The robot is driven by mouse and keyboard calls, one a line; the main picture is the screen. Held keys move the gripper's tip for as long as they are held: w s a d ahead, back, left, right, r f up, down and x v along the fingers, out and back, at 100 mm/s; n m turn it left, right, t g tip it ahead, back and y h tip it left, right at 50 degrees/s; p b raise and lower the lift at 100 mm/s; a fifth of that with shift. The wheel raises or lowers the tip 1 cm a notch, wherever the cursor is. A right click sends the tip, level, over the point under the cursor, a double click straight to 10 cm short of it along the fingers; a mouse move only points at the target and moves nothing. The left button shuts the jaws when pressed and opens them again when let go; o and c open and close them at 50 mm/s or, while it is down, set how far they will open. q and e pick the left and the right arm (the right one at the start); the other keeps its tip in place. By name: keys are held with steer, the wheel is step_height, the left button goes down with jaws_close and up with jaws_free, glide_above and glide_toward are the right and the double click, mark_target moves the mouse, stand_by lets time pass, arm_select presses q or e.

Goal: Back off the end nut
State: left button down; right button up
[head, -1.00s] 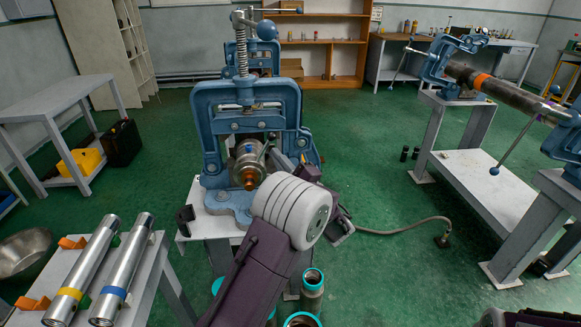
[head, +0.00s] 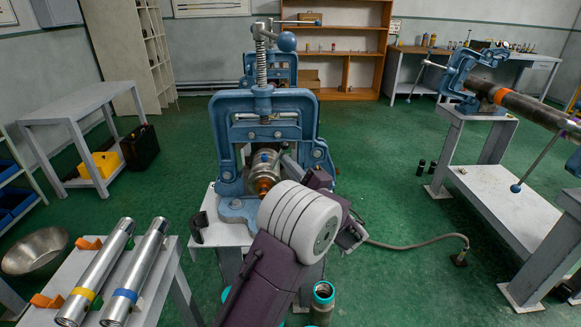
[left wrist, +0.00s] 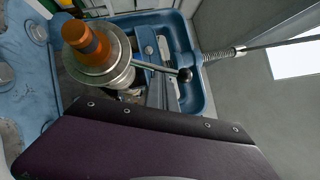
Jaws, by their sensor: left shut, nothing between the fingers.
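A round steel fitting (head: 264,168), which looks like the end nut, sits in the jaws of the blue pipe vise (head: 226,112), with an orange tip (head: 264,187) facing me. In the left wrist view the steel fitting (left wrist: 96,72) and its orange end (left wrist: 85,42) are at the upper left. A thin rod with a dark ball (left wrist: 184,75) reaches right from beside it. My left gripper (head: 291,166) is shut and empty, just right of the fitting; its fingers are partly hidden, and I cannot tell if they touch it. My right gripper is not in view.
Two steel tubes (head: 140,262) lie on a bench at the left front. A teal-rimmed pipe piece (head: 323,293) stands below my left arm. Another vise (head: 466,75) holds a long pipe at right. A hose (head: 415,245) crosses the clear green floor.

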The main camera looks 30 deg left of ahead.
mark_target(276, 159)
arm_select(q)
steer(key=a+n+b, duration=0.1)
steer(key=s+a+r+n+g+h, duration=0.1)
steer(key=a+r+n+b, duration=0.1)
steer(key=n, duration=0.1)
steer(key=shift+s+g+h+b, duration=0.3)
steer(key=shift+s+h, duration=0.1)
steer(key=n, duration=0.1)
steer(key=s+a+h+b, duration=0.1)
steer(key=a+n+b, duration=0.1)
steer(key=shift+s+r+n+g, duration=0.15)
steer(key=shift+r+n+g, duration=0.15)
steer(key=shift+g, duration=0.1)
steer(key=shift+s+a+n+h+b, duration=0.5)
steer(key=shift+a+n+h+b, duration=0.2)
steer(key=shift+a+h, duration=0.15)
steer(key=shift+r, duration=0.1)
